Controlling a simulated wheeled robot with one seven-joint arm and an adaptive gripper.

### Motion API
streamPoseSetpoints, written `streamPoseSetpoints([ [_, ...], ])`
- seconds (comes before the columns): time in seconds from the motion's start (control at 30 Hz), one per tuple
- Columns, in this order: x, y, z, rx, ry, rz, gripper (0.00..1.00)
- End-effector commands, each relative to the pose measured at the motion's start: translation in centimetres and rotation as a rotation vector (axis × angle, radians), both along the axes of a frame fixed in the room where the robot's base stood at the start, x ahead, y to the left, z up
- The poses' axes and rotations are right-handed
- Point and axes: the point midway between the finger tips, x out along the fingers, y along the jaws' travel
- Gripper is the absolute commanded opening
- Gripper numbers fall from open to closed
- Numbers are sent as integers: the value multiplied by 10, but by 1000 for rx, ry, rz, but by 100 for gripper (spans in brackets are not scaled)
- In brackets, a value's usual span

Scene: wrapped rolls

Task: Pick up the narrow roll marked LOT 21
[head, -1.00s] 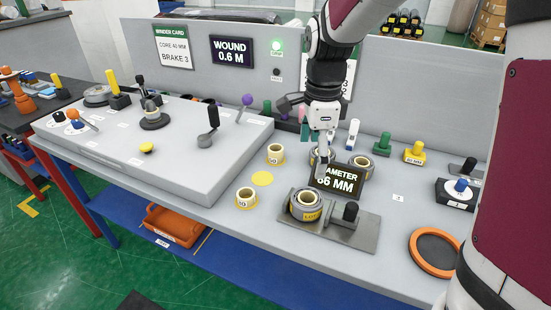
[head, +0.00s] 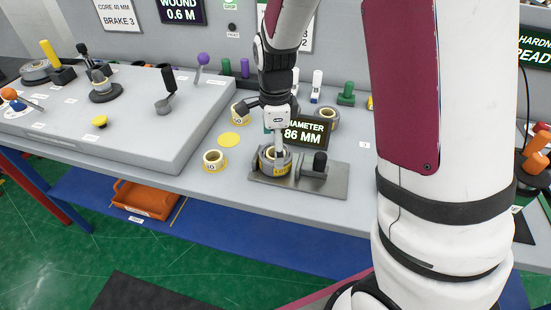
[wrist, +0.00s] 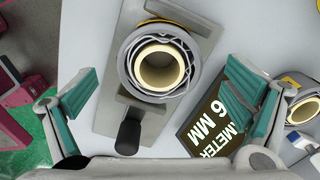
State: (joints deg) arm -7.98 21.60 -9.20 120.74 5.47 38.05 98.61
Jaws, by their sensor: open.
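A grey wrapped roll (head: 273,168) with a pale core and a yellow label stands on a grey metal fixture (head: 325,185) in the head view; its lettering is too small to read surely. The wrist view shows this roll (wrist: 127,62) from above, its wrap wavy around the core. My gripper (head: 279,150) is above the roll in the head view. In the wrist view my gripper (wrist: 162,95) is open, its teal fingers wide apart and nothing between them touching the roll. I cannot tell which roll is marked LOT 21.
A black display (head: 303,130) reading 86 MM stands right behind the fixture, close to the right finger. A black knob (head: 320,161) rises from the fixture. Small yellow-labelled rolls (head: 214,161) and (head: 240,113) stand to the left. Another grey roll (head: 328,118) is behind the display.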

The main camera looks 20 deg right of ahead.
Motion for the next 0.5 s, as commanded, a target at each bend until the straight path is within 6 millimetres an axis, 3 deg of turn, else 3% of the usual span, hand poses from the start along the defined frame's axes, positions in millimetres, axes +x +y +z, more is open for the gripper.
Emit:
streamPoseSetpoints([
  [0.2, -1, -1, -27, 0, 2, -1, 95],
  [0.5, -1, -1, -30, 0, -1, 0, 93],
])
